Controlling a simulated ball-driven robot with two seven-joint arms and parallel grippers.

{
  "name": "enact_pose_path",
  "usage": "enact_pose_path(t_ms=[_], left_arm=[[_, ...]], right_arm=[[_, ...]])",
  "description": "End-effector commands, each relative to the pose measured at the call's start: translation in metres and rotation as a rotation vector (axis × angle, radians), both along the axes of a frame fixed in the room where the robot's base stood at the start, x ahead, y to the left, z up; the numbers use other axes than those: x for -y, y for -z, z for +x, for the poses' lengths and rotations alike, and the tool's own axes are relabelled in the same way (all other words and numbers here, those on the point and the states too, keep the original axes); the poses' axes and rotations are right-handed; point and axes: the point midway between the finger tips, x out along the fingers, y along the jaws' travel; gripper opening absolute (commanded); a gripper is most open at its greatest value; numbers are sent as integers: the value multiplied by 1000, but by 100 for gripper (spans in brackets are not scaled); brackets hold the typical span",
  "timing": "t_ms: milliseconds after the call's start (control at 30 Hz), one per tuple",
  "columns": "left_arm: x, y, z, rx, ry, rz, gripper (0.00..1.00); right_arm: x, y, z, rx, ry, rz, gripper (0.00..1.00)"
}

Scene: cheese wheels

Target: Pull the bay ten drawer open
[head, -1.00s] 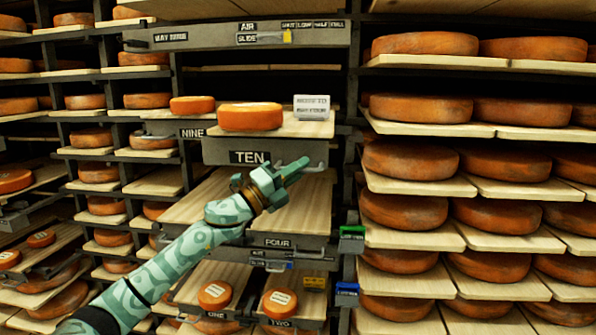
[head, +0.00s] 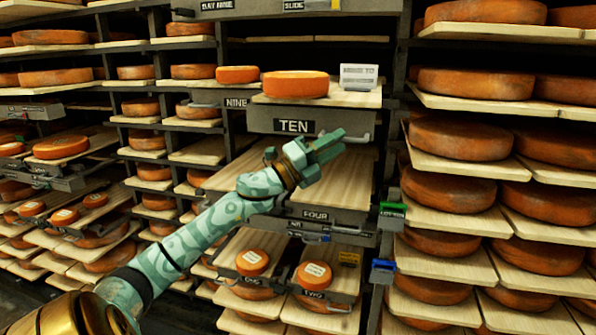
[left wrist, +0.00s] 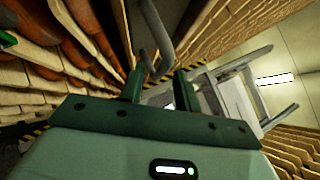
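The bay ten drawer (head: 265,122) has a grey front with a black TEN label (head: 294,126). Its board sticks out of the rack and carries an orange cheese wheel (head: 296,84) and a small white sign (head: 358,77). A grey bar handle (head: 358,139) is at the right of its front. My left gripper (head: 332,148) is at the handle, its fingers apart. In the left wrist view, a curved grey bar (left wrist: 163,35) runs just beyond and between the open fingers (left wrist: 160,92); contact cannot be told. My right gripper is out of view.
Below is the wide FOUR drawer (head: 318,215) with a bare board. Small cheese drawers (head: 252,292) sit lower down. A green tag (head: 392,212) and a blue one (head: 383,268) stick out at the right post. Shelves of cheese wheels (head: 475,84) close in on the right.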

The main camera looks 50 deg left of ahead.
Motion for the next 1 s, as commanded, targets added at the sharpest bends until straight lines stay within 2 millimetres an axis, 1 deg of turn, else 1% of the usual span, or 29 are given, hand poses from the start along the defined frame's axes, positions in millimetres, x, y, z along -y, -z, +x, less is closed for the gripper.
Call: enact_pose_path(t_ms=[33,200,400,500,600,700,1000], left_arm=[[-3,12,-9,-5,-1,2,32],[-15,28,-44,-5,0,1,32],[-29,44,-84,-4,-1,-1,32],[-34,50,-100,-4,-1,0,32],[-38,53,-111,-1,0,-1,32],[-39,54,-117,-1,0,1,32],[-40,54,-118,0,0,1,32]], right_arm=[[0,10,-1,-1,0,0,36],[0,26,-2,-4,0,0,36],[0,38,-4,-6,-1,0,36],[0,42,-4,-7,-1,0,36],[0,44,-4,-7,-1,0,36],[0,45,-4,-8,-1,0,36],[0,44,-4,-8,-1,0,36]])
